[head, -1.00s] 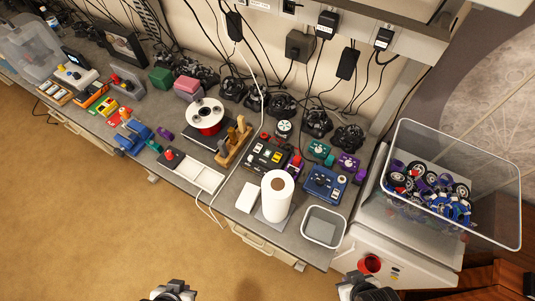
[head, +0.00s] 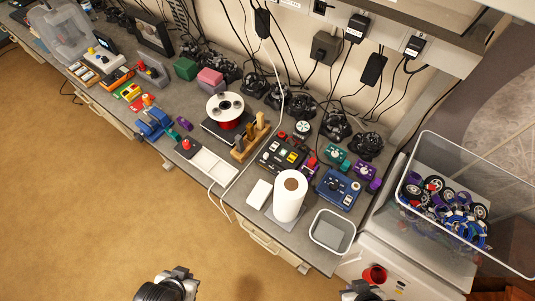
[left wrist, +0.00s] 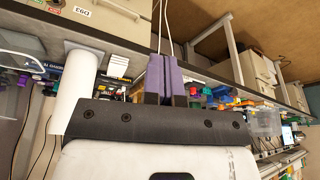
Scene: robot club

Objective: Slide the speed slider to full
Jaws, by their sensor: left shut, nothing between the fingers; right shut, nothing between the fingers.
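Several control units stand on the grey bench. In the head view they include a dark panel with yellow and pale keys (head: 283,156), a blue box with a knob (head: 339,189), a small teal unit (head: 334,154) and a grey unit with a red knob (head: 152,70). I cannot make out which one bears the speed slider, nor its setting. My left gripper (head: 184,273) is at the bottom of the head view, off the bench. In the left wrist view its purple fingers (left wrist: 172,78) are shut and empty. My right gripper (head: 362,287) is shut at the bottom edge, partly cut off.
A white paper roll (head: 289,197) and a grey bin (head: 332,232) stand near the bench's front edge. A clear crate of wheels (head: 420,150) is at the right. A red and white spool (head: 226,108) and wooden stand (head: 250,139) are mid-bench. Floor before the bench is clear.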

